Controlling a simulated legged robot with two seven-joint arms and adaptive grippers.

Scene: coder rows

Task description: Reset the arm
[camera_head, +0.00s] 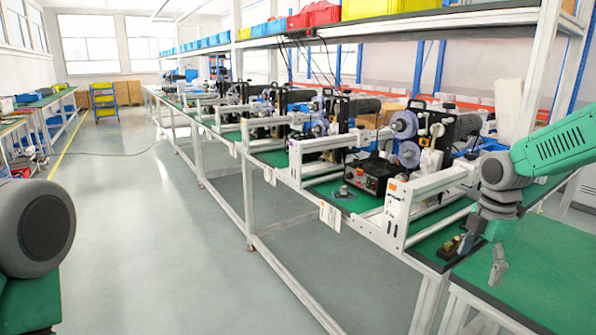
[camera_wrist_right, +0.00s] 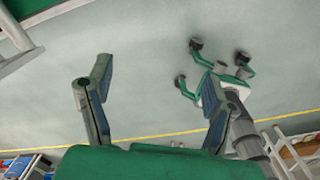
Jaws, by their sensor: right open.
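My right arm, green and grey, comes in from the right edge in the head view. Its gripper (camera_head: 497,272) hangs downward at the lower right, over or beside the front green table top; the exact gap cannot be told. In the right wrist view my right gripper (camera_wrist_right: 160,72) has its two fingers spread wide apart, with nothing between them and grey floor behind.
A long green-topped bench (camera_head: 350,200) carries a row of coder machines (camera_head: 435,135) with white frames. A shelf (camera_head: 400,28) with coloured bins runs above. A small brass-coloured part (camera_head: 452,246) lies near my right gripper. The grey aisle floor (camera_head: 150,230) is clear.

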